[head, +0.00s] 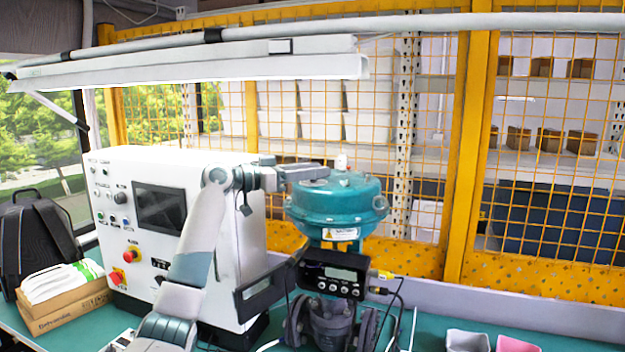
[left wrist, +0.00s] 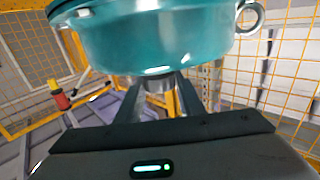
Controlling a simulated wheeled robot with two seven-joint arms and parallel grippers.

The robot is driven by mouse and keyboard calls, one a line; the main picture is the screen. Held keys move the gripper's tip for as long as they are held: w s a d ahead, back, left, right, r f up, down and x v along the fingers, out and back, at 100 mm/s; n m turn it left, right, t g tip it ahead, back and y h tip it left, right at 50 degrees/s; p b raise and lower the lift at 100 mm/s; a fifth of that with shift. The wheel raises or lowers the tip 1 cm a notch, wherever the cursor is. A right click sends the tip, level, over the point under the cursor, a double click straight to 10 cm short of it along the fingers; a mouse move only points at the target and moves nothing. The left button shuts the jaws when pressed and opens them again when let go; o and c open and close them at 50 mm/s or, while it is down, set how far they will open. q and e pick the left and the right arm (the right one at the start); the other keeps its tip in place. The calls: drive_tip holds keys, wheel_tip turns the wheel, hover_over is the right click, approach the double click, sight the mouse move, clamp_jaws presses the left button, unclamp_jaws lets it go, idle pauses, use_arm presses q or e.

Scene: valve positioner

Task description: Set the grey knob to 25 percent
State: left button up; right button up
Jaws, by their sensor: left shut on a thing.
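The teal domed valve actuator (head: 335,208) stands in the middle of the head view, and its dome fills the top of the left wrist view (left wrist: 165,40). A small pale grey knob (head: 341,162) shows on top of the dome. My left gripper (head: 322,171) comes in level from the left at the top of the dome. In the left wrist view, its two fingers (left wrist: 161,92) close around a silver-grey cylinder, the knob (left wrist: 158,83), against the dome. The black positioner box (head: 335,273) with a display sits below the actuator; its reading is too small to tell. My right gripper is out of view.
A white control cabinet (head: 150,200) with a screen and buttons stands to the left. Cables run down beside the positioner. Grey and pink bins (head: 467,340) stand at the front right. A yellow mesh fence (head: 462,150) stands behind, and a lamp (head: 200,65) hangs above.

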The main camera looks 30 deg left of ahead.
use_arm(q)
drive_tip(key=shift+m+g+h, duration=0.3)
drive_tip(key=shift+h, duration=0.2)
drive_tip(key=o, duration=1.1)
drive_tip(key=shift+c, duration=0.2)
drive_tip(key=shift+w, duration=0.1)
